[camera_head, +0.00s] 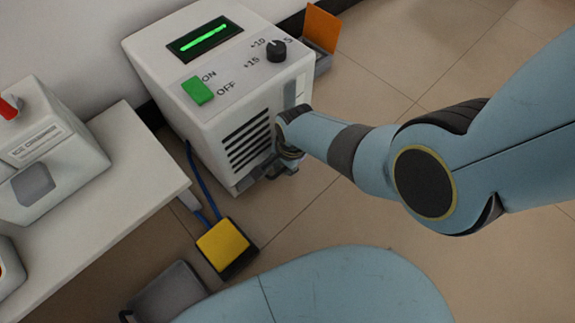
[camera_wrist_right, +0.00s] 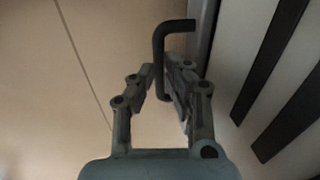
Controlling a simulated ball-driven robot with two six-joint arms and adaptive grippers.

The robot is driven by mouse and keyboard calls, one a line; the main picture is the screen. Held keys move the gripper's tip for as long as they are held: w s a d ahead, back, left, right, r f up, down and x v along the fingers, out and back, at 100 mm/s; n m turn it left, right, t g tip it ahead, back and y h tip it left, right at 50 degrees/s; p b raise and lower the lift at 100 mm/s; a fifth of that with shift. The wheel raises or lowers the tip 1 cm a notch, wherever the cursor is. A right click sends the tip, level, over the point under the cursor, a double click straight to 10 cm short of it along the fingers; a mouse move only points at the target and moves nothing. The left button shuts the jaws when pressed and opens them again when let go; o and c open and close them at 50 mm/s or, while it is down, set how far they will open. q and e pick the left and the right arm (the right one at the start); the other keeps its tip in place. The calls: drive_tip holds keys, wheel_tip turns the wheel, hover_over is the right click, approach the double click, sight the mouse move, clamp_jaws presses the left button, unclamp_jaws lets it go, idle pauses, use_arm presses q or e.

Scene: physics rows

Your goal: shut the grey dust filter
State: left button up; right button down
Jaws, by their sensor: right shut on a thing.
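The white machine (camera_head: 213,113) stands at the top middle of the head view, with a slatted vent in its front. My right gripper (camera_head: 284,168) is low at the right end of this front, and my arm hides part of what is there. In the right wrist view, my right gripper (camera_wrist_right: 163,78) is shut on a dark bent handle (camera_wrist_right: 158,48). The handle joins a grey edge (camera_wrist_right: 207,35) beside the slatted white front; this looks like the dust filter's edge. How far the filter stands open cannot be told. My left gripper is not in view.
A yellow-topped pedal (camera_head: 223,244) with a blue cable lies on the floor below the machine. A white table (camera_head: 120,185) with another device (camera_head: 50,150) is at left. An orange-lidded box (camera_head: 320,32) stands behind. The tiled floor at right is clear.

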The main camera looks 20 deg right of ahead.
drive_tip(key=shift+w+r, duration=0.1)
drive_tip(key=shift+w, duration=0.2)
drive_tip(key=c, duration=1.6)
unclamp_jaws()
drive_tip(key=shift+a, duration=0.1)
drive_tip(key=shift+c, duration=0.2)
wheel_tip(320, 180, up, 7)
drive_tip(key=s, duration=0.1)
drive_tip(key=shift+s+d, duration=0.2)
drive_tip(key=shift+d, duration=0.05)
